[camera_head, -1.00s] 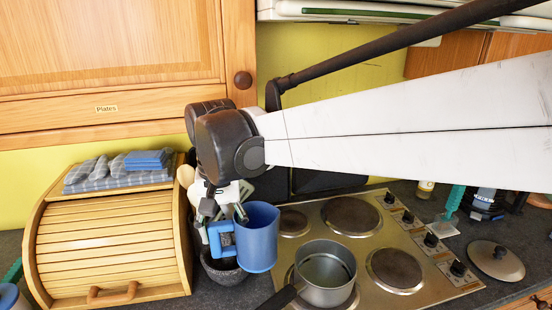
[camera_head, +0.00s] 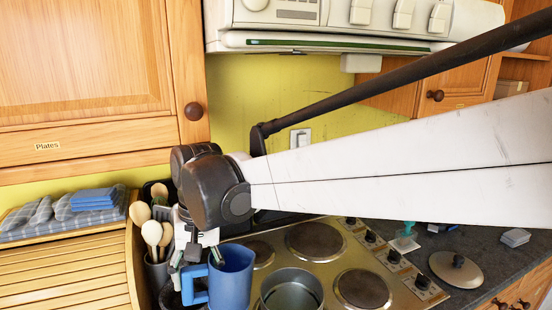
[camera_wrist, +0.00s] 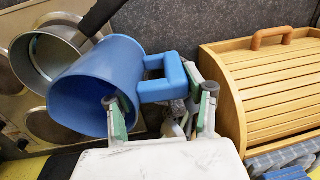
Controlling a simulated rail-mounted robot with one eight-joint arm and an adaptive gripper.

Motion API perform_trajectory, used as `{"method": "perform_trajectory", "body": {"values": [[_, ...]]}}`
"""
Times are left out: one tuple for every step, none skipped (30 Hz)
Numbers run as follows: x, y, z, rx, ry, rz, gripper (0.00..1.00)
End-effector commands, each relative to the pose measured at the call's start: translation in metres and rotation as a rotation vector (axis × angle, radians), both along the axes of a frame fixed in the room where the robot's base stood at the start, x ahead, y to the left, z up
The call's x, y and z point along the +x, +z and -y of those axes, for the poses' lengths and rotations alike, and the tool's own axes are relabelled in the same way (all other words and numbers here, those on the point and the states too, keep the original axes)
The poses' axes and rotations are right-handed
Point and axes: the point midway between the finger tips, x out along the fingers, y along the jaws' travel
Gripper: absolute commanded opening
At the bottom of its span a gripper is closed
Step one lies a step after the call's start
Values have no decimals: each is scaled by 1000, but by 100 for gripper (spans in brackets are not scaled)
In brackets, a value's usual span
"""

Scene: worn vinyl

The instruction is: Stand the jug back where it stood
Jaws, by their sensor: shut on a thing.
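The blue jug (camera_head: 234,280) hangs roughly upright from my gripper (camera_head: 196,258), near the left edge of the hob and left of the saucepan. My gripper is shut on the jug's square handle (camera_head: 195,288). In the wrist view, the jug (camera_wrist: 92,85) has its open mouth towards the camera, and its handle (camera_wrist: 165,85) lies between my fingers (camera_wrist: 160,112). The jug overlaps the saucepan there. Its base is hidden, so I cannot tell whether it touches anything.
The saucepan (camera_head: 292,291) stands on the steel hob (camera_head: 318,268). A holder of wooden spoons (camera_head: 152,234) stands behind my gripper. The slatted bread bin (camera_head: 75,275), with cloths on top, is at left. A round lid (camera_head: 456,269) lies right of the hob.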

Motion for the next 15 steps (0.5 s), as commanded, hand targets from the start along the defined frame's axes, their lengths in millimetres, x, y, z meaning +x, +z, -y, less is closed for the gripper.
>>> {"method": "perform_trajectory", "body": {"values": [[3,-6,7,15,-4,-6,0],[5,-7,10,24,-5,-10,0],[7,-10,15,36,-6,-15,0],[8,-12,18,45,-5,-19,0],[10,-14,21,54,-6,-23,0],[12,-16,25,65,-6,-27,0],[13,-19,28,75,-5,-31,0],[14,-21,31,84,-7,-35,0],[16,-23,35,95,-6,-40,0],[17,-25,38,104,-6,-44,0],[18,-24,40,120,-7,-51,0],[18,-20,39,147,-6,-63,0],[18,-18,39,166,-6,-71,0],[18,-17,39,184,-7,-80,0],[18,-15,40,209,-6,-90,0]]}}
